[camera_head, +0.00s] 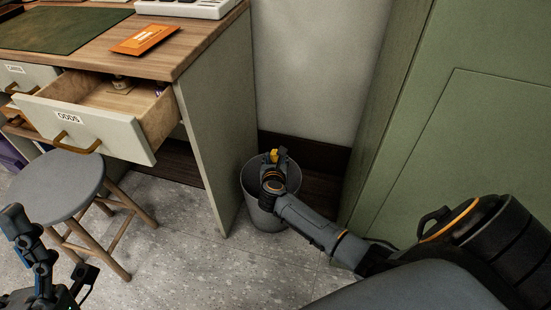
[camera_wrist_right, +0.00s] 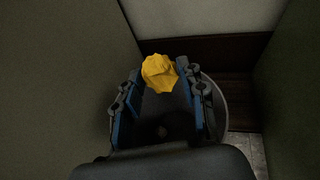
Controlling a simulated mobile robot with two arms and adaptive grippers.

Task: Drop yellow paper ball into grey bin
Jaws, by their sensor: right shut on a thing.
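The yellow paper ball (camera_wrist_right: 160,73) is crumpled and sits between the fingertips of my right gripper (camera_wrist_right: 163,82). In the head view only a small yellow part of the ball (camera_head: 274,154) shows beside the right gripper (camera_head: 279,157); the gripper hides the rest. The grey bin (camera_head: 262,219) stands on the floor between the desk and the green cabinet. My right gripper and the ball are over its opening. In the wrist view the bin's rim (camera_wrist_right: 221,105) shows behind the fingers. My left gripper (camera_head: 80,280) is at the lower left, dark and partly cut off.
The desk side panel (camera_head: 217,125) is close on the bin's left and the green cabinet (camera_head: 440,130) on its right. An open drawer (camera_head: 90,125) labelled ODDS juts out above a round stool (camera_head: 55,185). An orange envelope (camera_head: 145,39) lies on the desk.

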